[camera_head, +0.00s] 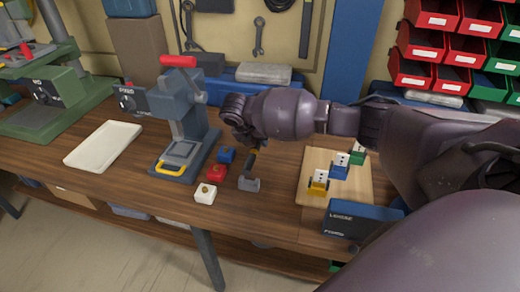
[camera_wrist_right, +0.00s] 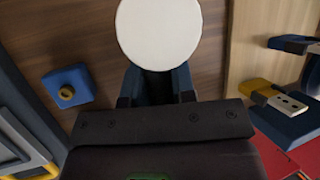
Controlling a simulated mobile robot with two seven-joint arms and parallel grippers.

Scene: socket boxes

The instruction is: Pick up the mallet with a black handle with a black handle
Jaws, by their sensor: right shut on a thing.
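The mallet stands on the wooden bench in the middle of the head view, with a grey head (camera_head: 249,185) low and a black handle (camera_head: 251,166) rising from it. My right gripper (camera_head: 255,149) is above it, shut on the upper part of the handle. In the right wrist view the two dark fingers (camera_wrist_right: 157,85) show, with a large pale round face (camera_wrist_right: 158,32) just beyond them; I cannot tell which part of the mallet this is. The arm hides the handle's top. My left gripper is not in view.
Blue (camera_head: 226,155), red (camera_head: 217,172) and white (camera_head: 205,193) socket boxes sit left of the mallet. A wooden board (camera_head: 312,160) with several coloured sockets and a blue box (camera_head: 360,219) are to the right. A pale tray (camera_head: 103,144) lies left.

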